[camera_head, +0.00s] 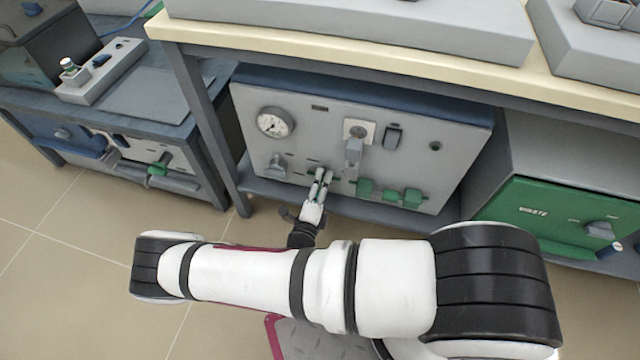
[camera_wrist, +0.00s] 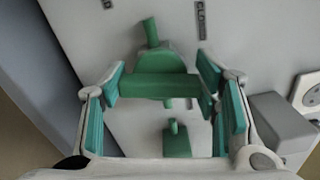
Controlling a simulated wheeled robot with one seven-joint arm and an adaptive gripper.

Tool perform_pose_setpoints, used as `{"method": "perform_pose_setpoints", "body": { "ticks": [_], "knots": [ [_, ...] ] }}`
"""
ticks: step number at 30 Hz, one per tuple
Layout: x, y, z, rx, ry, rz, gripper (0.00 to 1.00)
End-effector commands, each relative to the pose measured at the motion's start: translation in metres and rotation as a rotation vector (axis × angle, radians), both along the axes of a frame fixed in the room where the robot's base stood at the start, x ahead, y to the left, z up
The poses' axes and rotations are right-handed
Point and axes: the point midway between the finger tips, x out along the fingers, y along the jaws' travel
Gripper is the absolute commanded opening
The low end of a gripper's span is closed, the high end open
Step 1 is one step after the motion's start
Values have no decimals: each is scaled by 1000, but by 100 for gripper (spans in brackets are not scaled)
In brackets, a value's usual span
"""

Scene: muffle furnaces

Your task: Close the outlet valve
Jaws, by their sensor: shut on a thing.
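A grey control panel (camera_head: 300,110) sits under the bench. My gripper (camera_head: 321,177) is at its lower middle in the head view. In the wrist view a green valve handle (camera_wrist: 158,80) lies crosswise between the fingertips of my gripper (camera_wrist: 162,74), which are shut on its two ends. A green stem rises above the handle there. The fingers mostly hide this valve in the head view. Small dark labels (camera_wrist: 201,18) show on the panel near the handle, too blurred to read fully.
More green fittings (camera_head: 404,197) sit right of my gripper. A pressure gauge (camera_head: 275,123), a grey socket (camera_head: 358,131) and a grey lever (camera_head: 353,150) are above. The bench leg (camera_head: 208,130) stands left. A green waste box (camera_head: 545,215) is right.

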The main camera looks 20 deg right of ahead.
Motion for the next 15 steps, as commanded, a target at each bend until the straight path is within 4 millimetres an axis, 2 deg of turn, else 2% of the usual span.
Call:
{"method": "perform_pose_setpoints", "body": {
  "ticks": [15],
  "knots": [
    [0,1,-2,-175,130,1,28]
  ]
}}
